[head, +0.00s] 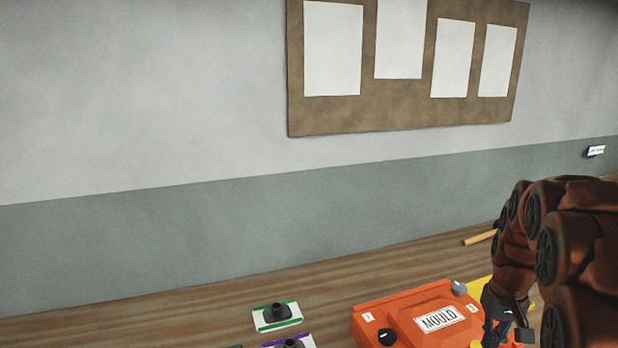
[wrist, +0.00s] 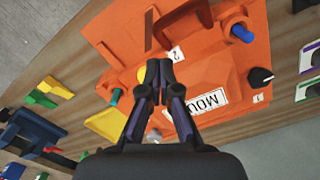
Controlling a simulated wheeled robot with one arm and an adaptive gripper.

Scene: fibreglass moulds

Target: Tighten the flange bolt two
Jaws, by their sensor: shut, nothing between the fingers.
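The orange mould (head: 412,312) lies on the wooden bench at the lower right of the head view and fills the upper middle of the wrist view (wrist: 215,75). Its tag 2 (wrist: 176,54) is just beyond my fingertips. My gripper (wrist: 160,72) is shut and empty, pointing at the mould; in the head view (head: 508,325) it is at the mould's right end. A yellow part (wrist: 141,75) shows beside the fingertips, partly hidden. I cannot tell whether it is flange bolt two, or whether I touch it. A black knob (head: 387,338) sits by tag 1 (head: 368,317).
A blue-tipped part (wrist: 242,33) stands up from the mould. A white pad with green edging (head: 277,316) and one with purple edging (head: 290,342) lie left of the mould. Blue, green and yellow items crowd the wrist view's left. Bare bench shows behind the mould.

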